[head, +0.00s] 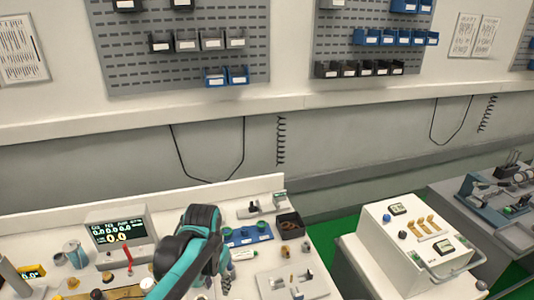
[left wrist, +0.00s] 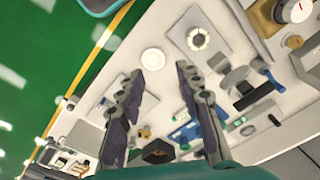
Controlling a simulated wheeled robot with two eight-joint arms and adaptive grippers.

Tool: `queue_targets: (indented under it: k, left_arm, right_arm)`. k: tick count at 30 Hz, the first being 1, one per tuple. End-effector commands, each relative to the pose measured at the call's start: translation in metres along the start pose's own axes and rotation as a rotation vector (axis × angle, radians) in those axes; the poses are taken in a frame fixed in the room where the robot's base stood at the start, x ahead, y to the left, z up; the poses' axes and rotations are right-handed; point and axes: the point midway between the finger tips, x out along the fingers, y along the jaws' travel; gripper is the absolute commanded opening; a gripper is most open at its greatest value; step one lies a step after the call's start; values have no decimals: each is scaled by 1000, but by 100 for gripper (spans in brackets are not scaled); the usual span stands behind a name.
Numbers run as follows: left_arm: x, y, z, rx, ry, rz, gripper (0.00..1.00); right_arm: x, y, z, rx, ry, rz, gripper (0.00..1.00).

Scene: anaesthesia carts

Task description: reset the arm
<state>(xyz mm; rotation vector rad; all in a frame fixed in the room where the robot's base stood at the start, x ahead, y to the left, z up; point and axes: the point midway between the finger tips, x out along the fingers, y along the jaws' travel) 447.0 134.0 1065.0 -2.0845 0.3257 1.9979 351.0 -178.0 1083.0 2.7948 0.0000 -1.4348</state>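My left arm, black and teal, reaches over the white workbench (head: 262,187) in the head view. Its gripper (head: 227,274) shows only in small part there, low beside the arm. In the left wrist view the two dark fingers of my left gripper (left wrist: 160,72) stand apart, with nothing between their tips. The bench top with its small items lies beyond the fingers. My right gripper is in neither view.
A monitor (head: 119,232) stands at the bench's left. A blue tray (head: 247,236) and a dark bin (head: 290,225) lie right of my arm. A white cart (head: 410,245) stands farther right, across a gap of green floor (head: 334,241). Wall bins hang behind.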

Motion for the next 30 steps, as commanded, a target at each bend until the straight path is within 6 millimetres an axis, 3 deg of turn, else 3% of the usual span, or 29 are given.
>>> queue_targets:
  k: [15, 24, 30]
  left_arm:
    - [-5, -6, 46, -125, 218, -43, 35]
    - [10, -9, 94, -268, 479, -82, 35]
    - [17, -10, 105, -312, 566, -92, 35]
  right_arm:
    - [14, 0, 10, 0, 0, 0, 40]
    - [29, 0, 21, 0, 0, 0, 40]
    - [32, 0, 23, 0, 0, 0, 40]
